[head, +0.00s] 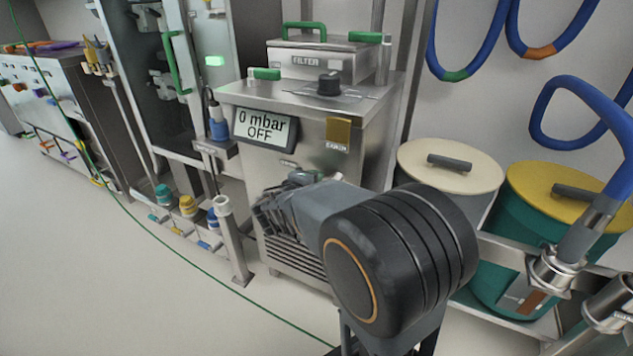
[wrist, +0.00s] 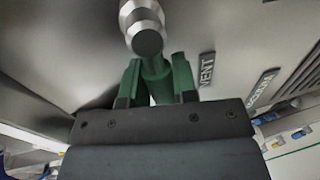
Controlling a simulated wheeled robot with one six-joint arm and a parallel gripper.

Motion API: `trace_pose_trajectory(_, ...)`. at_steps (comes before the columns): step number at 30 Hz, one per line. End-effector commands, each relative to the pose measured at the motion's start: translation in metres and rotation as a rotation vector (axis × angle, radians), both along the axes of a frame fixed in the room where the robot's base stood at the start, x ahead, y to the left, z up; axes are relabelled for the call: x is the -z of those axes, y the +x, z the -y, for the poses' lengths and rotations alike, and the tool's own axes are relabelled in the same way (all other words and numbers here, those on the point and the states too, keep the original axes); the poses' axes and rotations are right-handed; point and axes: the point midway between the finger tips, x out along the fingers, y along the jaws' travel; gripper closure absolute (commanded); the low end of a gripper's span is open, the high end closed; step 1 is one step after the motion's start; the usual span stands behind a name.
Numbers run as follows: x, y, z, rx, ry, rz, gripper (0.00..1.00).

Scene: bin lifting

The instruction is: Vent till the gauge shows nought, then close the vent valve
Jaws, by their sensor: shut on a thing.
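The gauge display (head: 265,127) on the front of the steel cabinet reads "0 mbar" with "OFF" below it. In the wrist view, my gripper (wrist: 154,72) is shut on the green handle of the vent valve (wrist: 154,88), with a finger on each side. The valve's round metal body (wrist: 145,35) stands just above the handle, and a "VENT" label (wrist: 206,76) is to its right. In the head view my arm covers the valve and most of my gripper. The handle's exact angle is hard to tell.
The filter box (head: 325,60) with green handles sits on the steel cabinet (head: 360,115). Lidded bins, cream (head: 450,165) and yellow-topped (head: 560,200), stand to the right. A blue hose (head: 590,100) hangs beside them. A thin green cable (head: 200,270) crosses the floor at left.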

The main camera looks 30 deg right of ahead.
Motion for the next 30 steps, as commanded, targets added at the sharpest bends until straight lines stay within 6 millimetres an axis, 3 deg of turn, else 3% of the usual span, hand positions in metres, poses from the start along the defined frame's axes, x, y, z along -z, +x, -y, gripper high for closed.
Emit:
trace_pose_trajectory(2,-0.001,0.002,-0.002,-0.006,0.005,0.008,1.00)
trace_pose_trajectory(3,-0.001,0.002,-0.002,-0.006,0.005,0.008,0.72)
trace_pose_trajectory(10,-0.001,0.001,0.001,0.000,0.002,0.005,0.50)
trace_pose_trajectory(20,-0.003,-0.002,-0.003,0.001,0.001,0.003,0.49)
trace_pose_trajectory(30,-0.017,-0.032,-0.054,-0.004,0.001,0.003,0.49)
